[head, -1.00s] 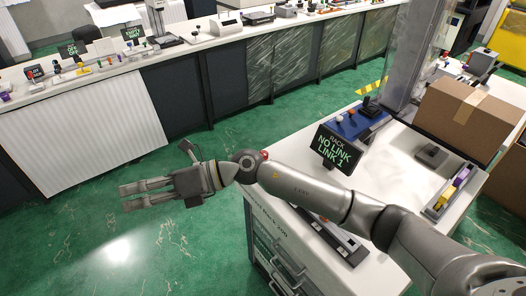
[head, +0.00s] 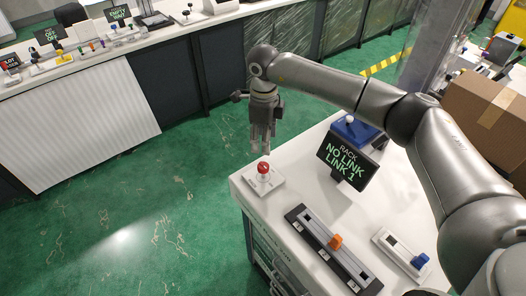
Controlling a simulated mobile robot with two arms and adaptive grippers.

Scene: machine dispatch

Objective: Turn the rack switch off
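The table (head: 320,205) at the right bears a black display (head: 347,162) reading "RACK NO LINK LINK 1". A red-knobbed control (head: 263,168) on a white base stands at its far left corner. A dark slider track with an orange knob (head: 335,241) and a white-based control with a blue knob (head: 420,261) lie nearer. Which of these is the rack switch, I cannot tell. My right gripper (head: 262,150) points down just behind the red knob in the picture; its fingers look apart, with nothing between them. Contact with the knob cannot be made out. My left gripper is out of view.
A blue-based control with a white knob (head: 350,120) sits behind the display. A cardboard box (head: 485,115) stands at the right. A long counter with small controls and signs (head: 120,14) runs along the back. Green floor (head: 130,205) lies open at the left.

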